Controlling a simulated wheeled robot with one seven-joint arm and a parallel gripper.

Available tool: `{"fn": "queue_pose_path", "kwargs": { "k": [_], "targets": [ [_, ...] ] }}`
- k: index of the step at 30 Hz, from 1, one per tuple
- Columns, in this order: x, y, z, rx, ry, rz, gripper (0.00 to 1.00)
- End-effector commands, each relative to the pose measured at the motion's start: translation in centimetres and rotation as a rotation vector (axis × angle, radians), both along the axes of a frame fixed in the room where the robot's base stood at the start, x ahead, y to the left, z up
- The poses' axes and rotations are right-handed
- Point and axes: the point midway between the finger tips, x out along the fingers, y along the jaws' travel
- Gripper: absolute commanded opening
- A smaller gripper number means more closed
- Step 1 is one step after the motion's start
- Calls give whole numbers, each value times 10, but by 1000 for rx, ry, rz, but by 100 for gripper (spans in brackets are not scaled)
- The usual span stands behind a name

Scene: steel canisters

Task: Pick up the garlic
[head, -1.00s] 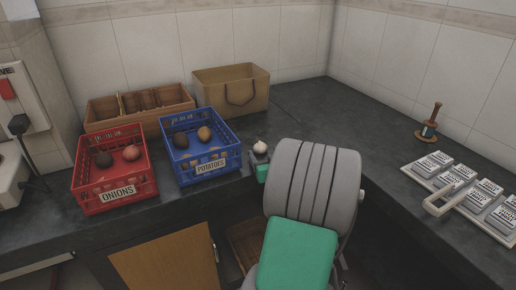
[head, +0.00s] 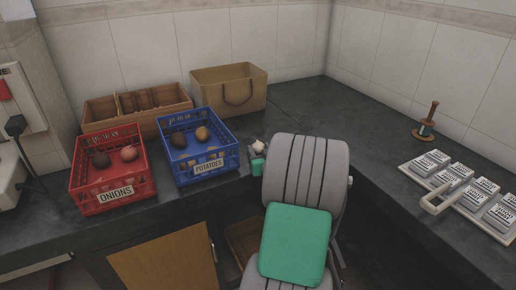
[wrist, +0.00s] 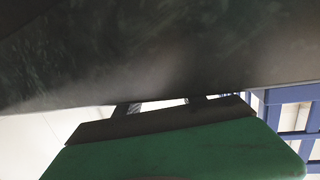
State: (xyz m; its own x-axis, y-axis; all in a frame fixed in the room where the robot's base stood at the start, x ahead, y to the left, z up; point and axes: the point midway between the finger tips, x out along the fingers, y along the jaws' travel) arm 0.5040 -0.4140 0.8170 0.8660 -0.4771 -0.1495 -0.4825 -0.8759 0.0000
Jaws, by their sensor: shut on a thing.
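The garlic (head: 259,145) is a small pale bulb at the counter's front, just right of the blue crate in the head view. My gripper (head: 257,152) is at the garlic and shut on it, with its green part just below. My grey arm link with a green panel stands in front and hides part of the counter. In the wrist view, my gripper's green body and dark fingers (wrist: 160,108) show, but the garlic cannot be made out. A dark surface fills the top of that view.
The blue potatoes crate (head: 208,168) stands close left of my gripper, and the red onions crate (head: 114,193) further left. A wooden box (head: 140,106) and a paper bag (head: 228,92) stand behind. A tray of canisters (head: 437,185) is at right. The back-right counter is clear.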

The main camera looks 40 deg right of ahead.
Motion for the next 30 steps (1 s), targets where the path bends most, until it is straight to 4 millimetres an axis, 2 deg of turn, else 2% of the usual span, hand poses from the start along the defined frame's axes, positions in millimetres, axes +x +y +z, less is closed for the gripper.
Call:
{"fn": "queue_pose_path", "kwargs": {
  "k": [1, 6, 13, 17, 22, 28, 30],
  "targets": [
    [0, 0, 0, 0, 0, 0, 21],
    [0, 0, 0, 0, 0, 0, 8],
    [0, 0, 1, 0, -1, 0, 8],
    [0, 0, 9, -2, -2, 0, 8],
    [0, 0, 38, -5, -4, 0, 8],
    [-26, 38, 93, -9, -5, 0, 8],
    [-36, 53, 101, -4, -2, -1, 8]
  ]
}}
